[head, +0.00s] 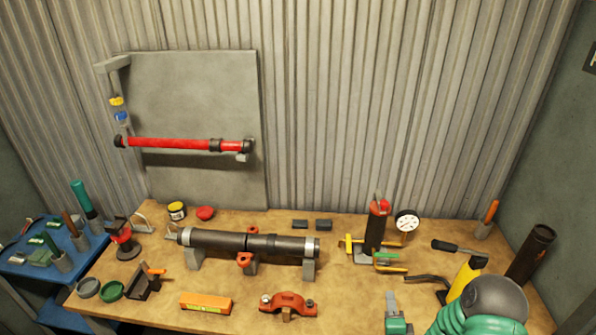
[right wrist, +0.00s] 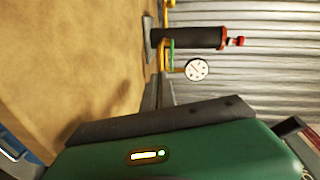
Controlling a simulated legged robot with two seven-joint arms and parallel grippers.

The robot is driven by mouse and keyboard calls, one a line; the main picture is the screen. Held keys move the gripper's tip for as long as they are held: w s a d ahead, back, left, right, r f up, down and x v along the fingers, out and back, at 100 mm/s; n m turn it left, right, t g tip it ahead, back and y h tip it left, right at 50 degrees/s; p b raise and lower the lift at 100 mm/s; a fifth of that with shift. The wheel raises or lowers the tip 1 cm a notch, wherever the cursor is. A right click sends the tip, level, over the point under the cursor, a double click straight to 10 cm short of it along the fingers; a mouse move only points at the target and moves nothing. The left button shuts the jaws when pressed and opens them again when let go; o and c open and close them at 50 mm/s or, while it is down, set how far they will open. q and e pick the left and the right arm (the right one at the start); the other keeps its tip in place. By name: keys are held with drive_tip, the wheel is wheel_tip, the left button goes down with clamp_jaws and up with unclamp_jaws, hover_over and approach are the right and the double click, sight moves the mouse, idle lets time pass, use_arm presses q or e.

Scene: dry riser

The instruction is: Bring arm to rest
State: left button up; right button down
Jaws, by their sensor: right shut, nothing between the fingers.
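My right arm (head: 490,305), teal with a grey rounded joint, comes in at the bottom right of the head view. My right gripper (head: 391,298) shows at the bottom edge, left of that joint, with grey fingers and a teal body. It is shut and empty, over the front right part of the workbench (head: 350,290). In the right wrist view its green housing and a dark bar fill the bottom, and the fingertips are not clear. My left arm and gripper are not in view.
A dark pump (head: 375,228) and a dial gauge (head: 406,221) stand beyond the gripper. An orange clamp (head: 288,303) lies left of it. A dark pipe (head: 248,244) rests on supports. A dark tube (head: 530,253) leans at right. Bare wood lies between clamp and gripper.

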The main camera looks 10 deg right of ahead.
drive_tip(key=a+n+g+y, duration=0.1)
drive_tip(key=a+n, duration=0.1)
drive_tip(key=a+n+g+y, duration=0.1)
drive_tip(key=n, duration=0.2)
drive_tip(key=a+r+n+g+y, duration=0.1)
drive_tip(key=a+n, duration=0.1)
drive_tip(key=shift+w+a+g+y, duration=0.25)
drive_tip(key=shift+a+g+y, duration=0.05)
drive_tip(key=s+a+n+g, duration=0.1)
drive_tip(key=n, duration=0.1)
drive_tip(key=s+a+n+g, duration=0.1)
drive_tip(key=shift+s+a+r+n, duration=0.1)
drive_tip(key=shift+s+r+n, duration=0.2)
drive_tip(key=shift+s+n, duration=0.1)
drive_tip(key=s+a+r+n+g, duration=0.1)
drive_tip(key=s+n+g, duration=0.1)
drive_tip(key=s, duration=0.3)
drive_tip(key=s+a+r+n+g, duration=0.2)
drive_tip(key=s+n+g, duration=0.1)
drive_tip(key=s, duration=0.3)
drive_tip(key=s+a+r+n+g+y, duration=0.1)
drive_tip(key=s+n+g, duration=0.1)
drive_tip(key=s, duration=0.4)
drive_tip(key=shift+s+a+r+n+g, duration=0.15)
drive_tip(key=shift+a+r+n+g, duration=0.2)
drive_tip(key=shift+n, duration=0.25)
drive_tip(key=shift+a, duration=0.15)
